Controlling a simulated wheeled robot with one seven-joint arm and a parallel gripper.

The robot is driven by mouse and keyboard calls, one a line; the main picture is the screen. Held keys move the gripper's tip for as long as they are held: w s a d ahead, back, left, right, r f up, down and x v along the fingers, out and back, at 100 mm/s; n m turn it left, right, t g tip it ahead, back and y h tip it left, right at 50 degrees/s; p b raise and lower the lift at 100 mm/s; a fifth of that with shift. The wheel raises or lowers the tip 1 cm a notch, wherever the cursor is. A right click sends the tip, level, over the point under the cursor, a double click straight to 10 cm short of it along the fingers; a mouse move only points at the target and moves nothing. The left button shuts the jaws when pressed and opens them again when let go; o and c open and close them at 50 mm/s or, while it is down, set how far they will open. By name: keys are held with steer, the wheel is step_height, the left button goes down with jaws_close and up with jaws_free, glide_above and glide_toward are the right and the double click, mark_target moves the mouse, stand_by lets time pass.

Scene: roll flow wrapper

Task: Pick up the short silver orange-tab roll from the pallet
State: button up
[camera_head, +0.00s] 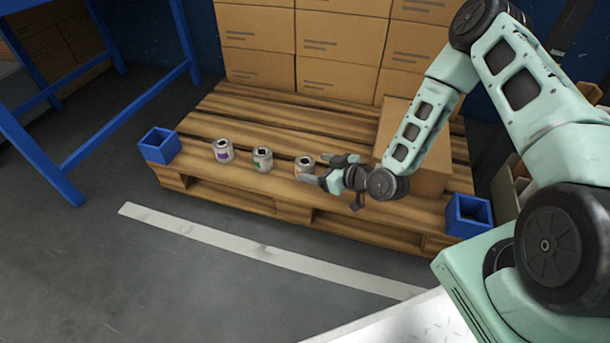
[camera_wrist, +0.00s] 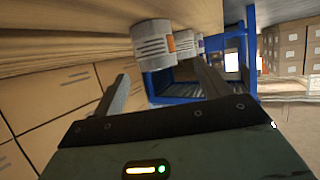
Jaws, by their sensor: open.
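The short silver roll with the orange tab (camera_head: 304,162) stands on the wooden pallet (camera_head: 285,121), near its front edge. In the wrist view the same roll (camera_wrist: 152,48) shows close ahead, with its orange tab at its right side. My gripper (camera_head: 325,170) is open, its fingers pointing at the roll from the right in the head view. In the wrist view my gripper (camera_wrist: 160,72) has its fingers spread, with the roll ahead in the gap. Whether a finger touches it I cannot tell. The roll's right side is partly hidden in the head view.
A green-tab roll (camera_head: 262,158) and a purple-tab roll (camera_head: 223,151) stand in line to the left. Stacked cartons (camera_head: 335,85) fill the back. A single carton (camera_head: 398,120) stands behind my arm.

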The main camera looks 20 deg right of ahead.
mark_target(309, 164)
steer(key=b+x, duration=0.4)
steer(key=shift+w+f, duration=0.25)
steer(key=shift+w, duration=0.15)
steer(key=shift+w+a+b, duration=0.3)
steer(key=shift+w, duration=0.2)
steer(key=c, duration=1.1)
